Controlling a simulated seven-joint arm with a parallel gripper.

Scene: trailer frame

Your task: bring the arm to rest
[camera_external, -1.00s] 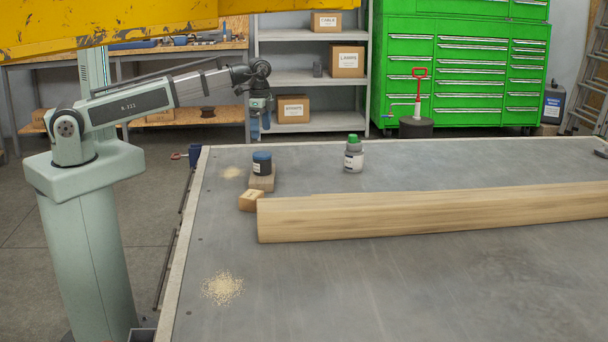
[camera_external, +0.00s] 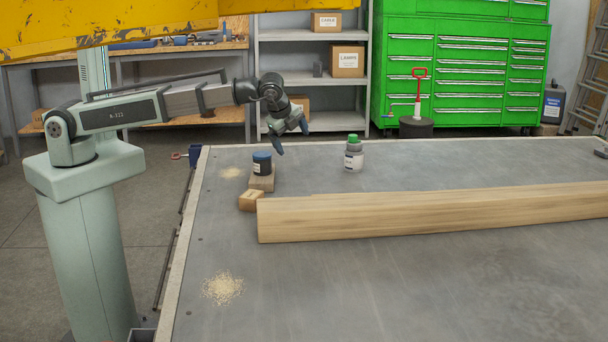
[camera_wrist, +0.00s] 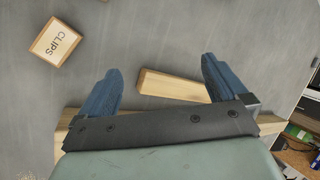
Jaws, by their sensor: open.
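My gripper (camera_external: 291,138) hangs in the air near the table's far left edge in the external view. It points down and its blue fingers are spread. In the wrist view my gripper (camera_wrist: 162,65) is open, with nothing held between the fingers. A pale wooden block (camera_wrist: 172,87) shows between and beyond the fingers. My arm reaches out to the right from its pedestal on the left, with the forearm about level.
A CLIPS box (camera_wrist: 55,42) shows in the wrist view. A yellow beam (camera_external: 110,22) hangs above my arm.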

